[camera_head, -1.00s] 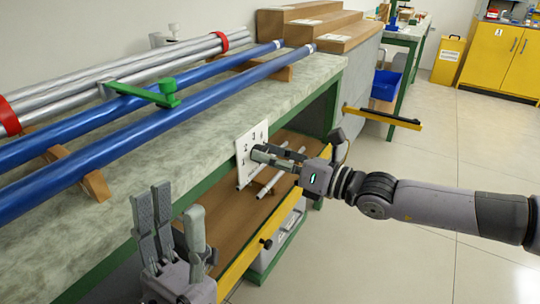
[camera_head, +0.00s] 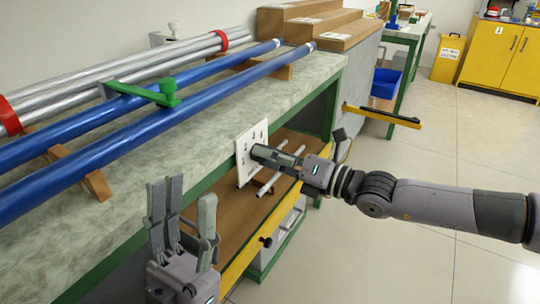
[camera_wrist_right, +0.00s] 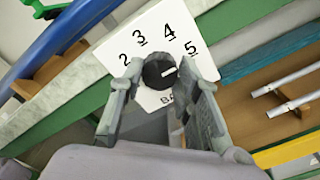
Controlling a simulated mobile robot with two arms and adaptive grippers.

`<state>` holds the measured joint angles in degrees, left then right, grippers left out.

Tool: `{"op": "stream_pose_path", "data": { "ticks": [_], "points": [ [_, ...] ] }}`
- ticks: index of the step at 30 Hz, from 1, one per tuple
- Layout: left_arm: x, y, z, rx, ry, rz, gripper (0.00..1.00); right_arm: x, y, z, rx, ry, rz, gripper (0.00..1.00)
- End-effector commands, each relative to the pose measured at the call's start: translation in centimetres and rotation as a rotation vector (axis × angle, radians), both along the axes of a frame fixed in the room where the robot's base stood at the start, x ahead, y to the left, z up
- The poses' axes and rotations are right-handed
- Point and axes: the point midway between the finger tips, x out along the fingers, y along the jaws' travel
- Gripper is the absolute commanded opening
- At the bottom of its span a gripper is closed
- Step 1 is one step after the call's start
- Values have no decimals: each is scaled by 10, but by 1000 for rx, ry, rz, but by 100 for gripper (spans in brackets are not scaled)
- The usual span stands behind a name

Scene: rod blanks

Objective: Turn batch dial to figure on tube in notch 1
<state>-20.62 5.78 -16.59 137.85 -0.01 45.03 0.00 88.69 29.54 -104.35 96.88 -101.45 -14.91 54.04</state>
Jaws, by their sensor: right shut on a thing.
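The batch dial is a dark round knob (camera_wrist_right: 158,71) with a white mark, on a white plate (camera_wrist_right: 112,52) fixed to the bench front. The plate shows the figures 2, 3, 4 and 5 in the right wrist view. The mark points to the right, roughly toward the 5 side. My right gripper (camera_head: 256,152) is shut on the knob, one finger on each side. Two blue tubes (camera_head: 215,100) lie on wooden supports on the bench; their end figures are too small to read, and I cannot tell which notch is 1. My left gripper (camera_head: 188,205) is open and empty before the bench.
Silver tubes (camera_head: 150,65) with red bands lie behind the blue ones. Stepped wooden blocks (camera_head: 335,30) stand at the bench's far end. The floor at right is clear.

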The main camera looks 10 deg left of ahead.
Motion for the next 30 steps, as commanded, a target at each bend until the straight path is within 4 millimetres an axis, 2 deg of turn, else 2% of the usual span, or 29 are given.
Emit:
{"op": "stream_pose_path", "data": {
  "ticks": [3, 4, 12, 23, 26, 30],
  "points": [
    [0, 0, 0, -1, -2, -1, 40, 0, 0, -2, -3, 5, 0, 3],
    [-1, 0, 0, -1, -2, -1, 40, 0, 0, -2, -3, 5, 0, 31],
    [-1, -1, 0, -2, -3, -4, 40, 0, 0, -1, -1, 2, 0, 49],
    [0, -1, -2, -1, 1, -4, 40, 0, -2, 0, -1, 0, -1, 50],
    [0, -1, -1, -1, 0, -4, 40, -3, -12, 0, -2, 0, -3, 50],
    [0, -1, -1, -1, -1, -3, 40, -11, -37, 0, -2, -1, -4, 50]
  ]
}}
